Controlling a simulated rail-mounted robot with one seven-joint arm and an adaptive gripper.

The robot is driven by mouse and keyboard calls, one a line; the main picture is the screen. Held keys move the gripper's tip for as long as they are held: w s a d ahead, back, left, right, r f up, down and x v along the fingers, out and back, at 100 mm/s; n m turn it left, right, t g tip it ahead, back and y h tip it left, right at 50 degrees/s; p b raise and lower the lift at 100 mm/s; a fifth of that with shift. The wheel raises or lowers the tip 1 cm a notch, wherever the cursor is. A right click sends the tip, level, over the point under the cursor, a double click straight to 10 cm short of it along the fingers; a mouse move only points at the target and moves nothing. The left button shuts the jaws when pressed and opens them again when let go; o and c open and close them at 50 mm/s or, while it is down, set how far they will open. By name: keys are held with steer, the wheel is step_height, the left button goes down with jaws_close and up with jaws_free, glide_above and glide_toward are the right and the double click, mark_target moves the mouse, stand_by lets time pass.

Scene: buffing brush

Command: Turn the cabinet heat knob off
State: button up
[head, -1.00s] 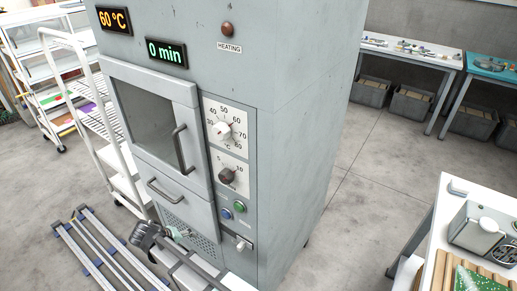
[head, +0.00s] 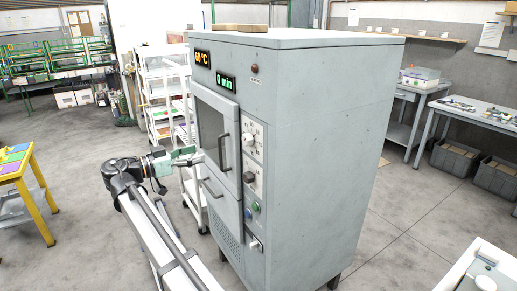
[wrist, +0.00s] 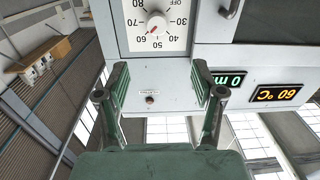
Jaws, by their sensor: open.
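The grey cabinet (head: 310,130) stands in the middle of the head view. Its heat knob (wrist: 157,22) is a white round knob on a white dial plate (wrist: 176,42), seen upside down in the wrist view. The red mark on the knob points toward the 50 to 60 side, away from OFF. In the head view the knob (head: 250,138) is small, at the top of the front panel. My gripper (head: 196,157) is in front of the cabinet door. In the wrist view its two fingers (wrist: 160,78) are apart with nothing between them, and the knob is beyond them.
A dark lower knob (head: 249,177) and the door handle (head: 225,150) stick out from the front. The displays read 60 °C (head: 203,58) and 0 min (head: 225,81). White shelving (head: 163,95) stands behind.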

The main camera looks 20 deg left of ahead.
steer(key=m, duration=0.1)
steer(key=m+p, duration=0.1)
steer(key=p, duration=0.4)
glide_toward(244, 140)
steer(key=shift+h, duration=0.3)
steer(key=x, duration=0.9)
steer(key=shift+w+d+f, duration=0.2)
steer(key=shift+w+d, duration=0.05)
steer(key=shift+w, duration=0.1)
steer(key=c, duration=1.1)
